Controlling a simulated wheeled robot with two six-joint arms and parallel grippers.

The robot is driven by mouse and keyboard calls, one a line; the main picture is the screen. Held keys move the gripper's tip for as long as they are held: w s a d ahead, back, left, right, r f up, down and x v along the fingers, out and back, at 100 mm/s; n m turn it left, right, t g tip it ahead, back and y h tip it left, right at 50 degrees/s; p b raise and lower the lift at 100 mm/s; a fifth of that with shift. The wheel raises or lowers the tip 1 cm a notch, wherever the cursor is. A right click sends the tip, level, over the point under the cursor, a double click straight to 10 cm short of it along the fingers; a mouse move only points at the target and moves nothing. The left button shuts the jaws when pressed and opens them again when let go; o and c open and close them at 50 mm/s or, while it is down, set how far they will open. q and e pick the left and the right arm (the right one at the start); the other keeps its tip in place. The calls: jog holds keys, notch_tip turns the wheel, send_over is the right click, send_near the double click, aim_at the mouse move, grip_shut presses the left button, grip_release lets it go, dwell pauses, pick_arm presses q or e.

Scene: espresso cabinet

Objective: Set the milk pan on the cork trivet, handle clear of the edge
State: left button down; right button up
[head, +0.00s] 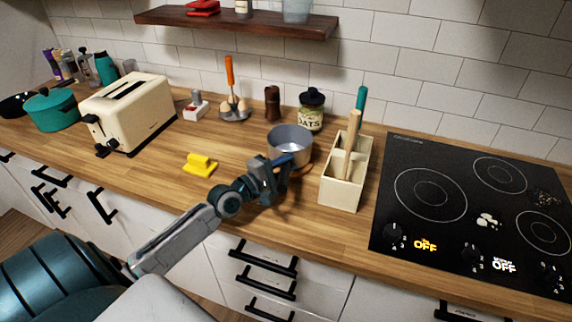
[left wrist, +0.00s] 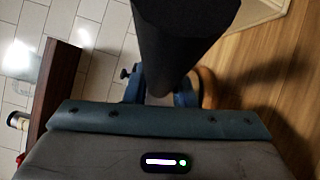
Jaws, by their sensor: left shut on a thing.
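The grey milk pan (head: 290,141) is upright at the middle of the counter. My left gripper (head: 284,166) is shut on its handle at the pan's front side. In the left wrist view the dark handle (left wrist: 180,40) points toward the camera and hides most of the gripper's fingers. The round cork trivet (head: 304,171) shows only as a brown edge beneath the pan, at its front right; the gripper and pan cover the rest. I cannot tell whether the pan's base touches it. My right gripper is not in view.
A cream utensil holder (head: 344,185) stands close to the pan's right, with the black cooktop (head: 470,210) beyond. An oats jar (head: 311,112) and brown mill (head: 272,103) stand behind. A yellow object (head: 200,165) lies left. The wooden shelf (head: 240,20) hangs above.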

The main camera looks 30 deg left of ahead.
pick_arm(q)
jog(key=shift+f, duration=0.2)
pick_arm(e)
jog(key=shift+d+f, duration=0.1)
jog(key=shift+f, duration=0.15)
pick_arm(q)
jog(key=c, duration=1.1)
grip_release()
jog(key=shift+r, duration=0.1)
jog(key=shift+f, duration=0.2)
jog(key=p+v, duration=0.2)
jog(key=v, duration=0.8)
jog(key=shift+s+r+p, duration=0.1)
jog(key=shift+s+p, duration=0.2)
jog(key=shift+s, duration=0.1)
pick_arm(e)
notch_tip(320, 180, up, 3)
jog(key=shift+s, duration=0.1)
